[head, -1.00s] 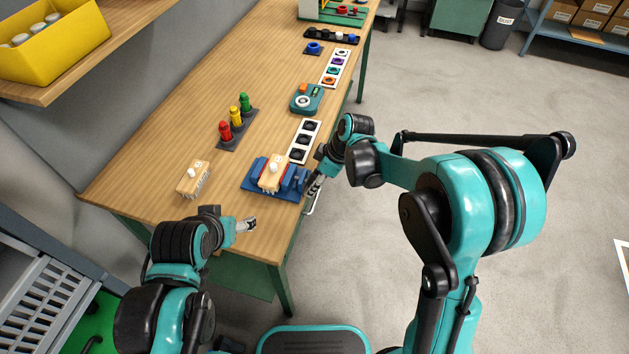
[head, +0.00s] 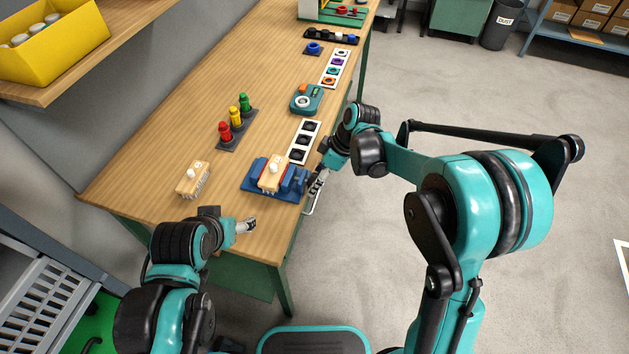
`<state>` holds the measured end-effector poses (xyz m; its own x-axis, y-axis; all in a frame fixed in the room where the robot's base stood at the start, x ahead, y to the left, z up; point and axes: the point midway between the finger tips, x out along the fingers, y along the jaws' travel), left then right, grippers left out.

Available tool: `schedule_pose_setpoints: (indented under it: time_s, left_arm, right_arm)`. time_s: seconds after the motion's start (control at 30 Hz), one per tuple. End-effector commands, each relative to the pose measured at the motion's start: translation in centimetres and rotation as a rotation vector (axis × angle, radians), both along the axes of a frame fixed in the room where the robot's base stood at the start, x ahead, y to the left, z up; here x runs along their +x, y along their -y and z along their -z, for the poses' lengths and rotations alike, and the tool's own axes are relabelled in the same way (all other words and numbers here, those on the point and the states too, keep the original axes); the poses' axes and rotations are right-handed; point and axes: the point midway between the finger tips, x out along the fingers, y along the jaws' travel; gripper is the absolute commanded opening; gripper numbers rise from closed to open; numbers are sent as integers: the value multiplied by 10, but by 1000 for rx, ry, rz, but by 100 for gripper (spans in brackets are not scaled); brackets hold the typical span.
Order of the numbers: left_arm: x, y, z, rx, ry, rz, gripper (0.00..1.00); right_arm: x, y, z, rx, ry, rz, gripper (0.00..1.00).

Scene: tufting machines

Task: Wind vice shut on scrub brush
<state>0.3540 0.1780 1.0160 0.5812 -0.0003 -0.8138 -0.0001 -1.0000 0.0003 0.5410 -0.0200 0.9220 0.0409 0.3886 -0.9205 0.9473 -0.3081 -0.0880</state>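The blue vice (head: 252,187) sits near the front right edge of the wooden bench. My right gripper (head: 314,190) is at the vice's right end, just past the bench edge. Its fingers are thin and dark there, and I cannot tell whether they hold the vice's handle. My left gripper (head: 248,226) hangs over the bench's front corner, clear of the vice; its finger gap is unclear.
Behind are a rack with red, yellow and green pieces (head: 237,127), a white three-hole panel (head: 303,142) and a teal device (head: 306,99). The bench's left part is bare.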

Motion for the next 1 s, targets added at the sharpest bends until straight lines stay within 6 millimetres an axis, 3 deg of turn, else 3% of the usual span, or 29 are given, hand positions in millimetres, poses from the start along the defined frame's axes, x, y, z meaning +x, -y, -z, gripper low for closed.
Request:
schedule_pose_setpoints:
  time_s: [0.2, 0.43, 0.6, 1.0]
  left_arm:
    - [0, 0, 0, 0, 0, 0, 70]
    - [0, 0, 0, 0, 0, 0, 70]
    - [0, 0, 0, 0, 0, 0, 70]
    - [0, 0, 0, 0, 0, 0, 70]
  right_arm:
    - [-2, 20, -45, 0, 0, 2, 70]
    - [-4, 35, -81, 0, -1, 2, 70]
    - [-4, 39, -91, 0, 0, 0, 70]
    - [-4, 39, -92, 0, 0, 0, 70]
